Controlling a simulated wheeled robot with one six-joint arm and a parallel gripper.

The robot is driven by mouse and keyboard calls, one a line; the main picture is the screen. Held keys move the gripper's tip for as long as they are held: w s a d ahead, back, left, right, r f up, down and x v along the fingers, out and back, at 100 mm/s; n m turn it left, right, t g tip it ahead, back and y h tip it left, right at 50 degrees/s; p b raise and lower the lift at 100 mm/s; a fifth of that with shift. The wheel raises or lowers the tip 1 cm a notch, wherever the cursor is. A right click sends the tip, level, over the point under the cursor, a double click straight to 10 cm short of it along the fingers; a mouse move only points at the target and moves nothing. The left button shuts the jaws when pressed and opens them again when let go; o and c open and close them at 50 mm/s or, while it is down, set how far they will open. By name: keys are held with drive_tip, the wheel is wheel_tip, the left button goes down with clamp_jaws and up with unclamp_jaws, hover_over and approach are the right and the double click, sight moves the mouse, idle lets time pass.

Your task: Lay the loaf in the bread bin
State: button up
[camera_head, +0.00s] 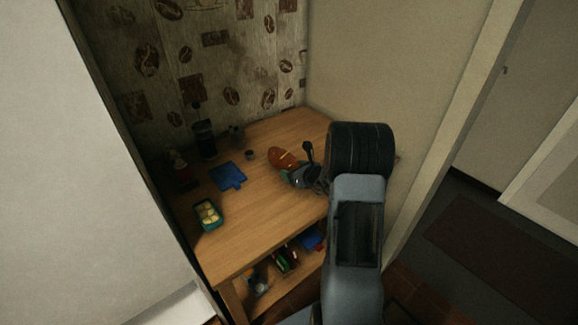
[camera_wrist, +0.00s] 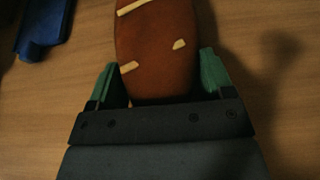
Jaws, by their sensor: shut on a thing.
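The loaf (camera_head: 281,156) is long, brown and rounded, with pale slashes on its crust. It lies at the right part of the wooden table, pointing away from my gripper (camera_head: 300,174). In the wrist view the loaf (camera_wrist: 157,45) sits between the green fingers of my gripper (camera_wrist: 160,80), which are shut on its near end. I cannot tell whether the loaf touches the table or is just above it. I cannot make out a bread bin for certain in either view.
A blue board (camera_head: 228,177) lies left of the loaf. A green tray (camera_head: 208,215) with yellow pieces stands near the left edge. Dark bottles (camera_head: 204,138) and small items stand at the back. Several objects (camera_head: 286,260) sit on the lower shelf. The table's middle (camera_head: 255,212) is clear.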

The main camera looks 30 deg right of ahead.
sight(289, 160)
drive_tip(key=shift+r, duration=0.15)
drive_tip(key=shift+r, duration=0.25)
drive_tip(key=r, duration=0.3)
drive_tip(key=shift+s+r, duration=0.2)
drive_tip(key=shift+s, duration=0.05)
drive_tip(key=s+a+r+p, duration=0.2)
drive_tip(key=s+a+r, duration=0.2)
drive_tip(key=s+r, duration=0.7)
drive_tip(key=w+a+f+p, duration=0.1)
drive_tip(key=w+a+p, duration=0.1)
drive_tip(key=a, duration=0.5)
drive_tip(key=w+a+f+n+y+p, duration=0.1)
drive_tip(key=w+a+p, duration=0.2)
drive_tip(key=a, duration=0.4)
drive_tip(key=shift+w+f, duration=0.25)
drive_tip(key=shift+w, duration=0.05)
